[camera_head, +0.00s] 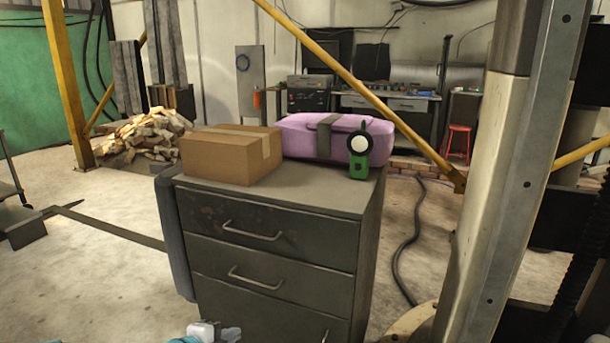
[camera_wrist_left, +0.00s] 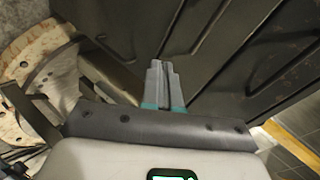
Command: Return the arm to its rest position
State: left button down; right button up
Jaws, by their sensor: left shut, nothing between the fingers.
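My left gripper (camera_head: 229,334) shows at the bottom edge of the head view, in front of the grey drawer cabinet (camera_head: 268,270) and low down. Only a small part of it is in that picture. In the left wrist view its two grey fingers (camera_wrist_left: 160,68) lie side by side, shut and empty, in front of a dark panelled surface (camera_wrist_left: 240,60). I cannot tell whether they touch that surface. Most of the left arm is hidden below the head view. My right gripper is in neither view.
On the cabinet top are a cardboard box (camera_head: 232,152), a pink case (camera_head: 310,135) and a green device with a round white face (camera_head: 359,152). A thick post (camera_head: 515,190) stands at the right. Scrap wood (camera_head: 143,138) lies behind. Floor at the left is mostly open.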

pick_arm(q)
jog(key=s+d+f+n+g, duration=0.35)
jog(key=s+f, duration=0.45)
jog(key=f, duration=0.5)
jog(key=s+d+f+n+g, duration=0.1)
jog(key=s+f+n+g, duration=0.1)
jog(key=s+f+n, duration=0.35)
jog(key=s+d+f+n+g+y, duration=0.1)
jog(key=s+f+n+g, duration=0.2)
jog(key=s+n, duration=0.5)
jog(key=s+d+f+n+g, duration=0.15)
jog(key=s+f+n, duration=0.25)
jog(key=s, duration=0.6)
notch_tip(320, 180, up, 20)
jog(key=a+n+p, duration=0.1)
jog(key=p, duration=1.8)
jog(key=shift+g+p, duration=0.3)
jog(key=shift+p, duration=0.1)
